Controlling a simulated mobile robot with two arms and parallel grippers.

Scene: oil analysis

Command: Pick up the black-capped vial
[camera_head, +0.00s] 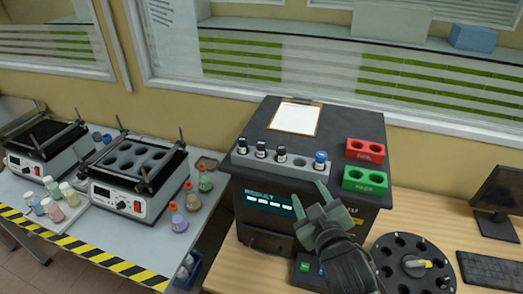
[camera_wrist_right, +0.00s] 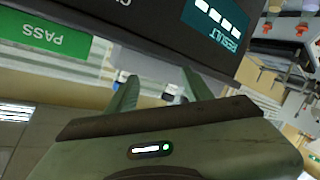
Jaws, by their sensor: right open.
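Three black-capped vials stand upright in a grey rack (camera_head: 288,169) on top of the black analyzer: a left one (camera_head: 242,146), a middle one (camera_head: 261,150) and a right one (camera_head: 281,155). A blue-capped vial (camera_head: 320,160) stands at the rack's right end. My right gripper (camera_head: 310,199) is open with nothing seen between its fingers. It is in front of the analyzer's display, below and to the right of the black-capped vials, apart from them. Its fingers also show in the right wrist view (camera_wrist_right: 160,88). My left gripper is out of view.
The analyzer (camera_head: 345,128) carries a clipboard (camera_head: 296,117), a red block (camera_head: 365,151) and a green block (camera_head: 366,179). A round black holder (camera_head: 450,268) sits on the desk to the right. Two heater units and colored bottles are on the left table.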

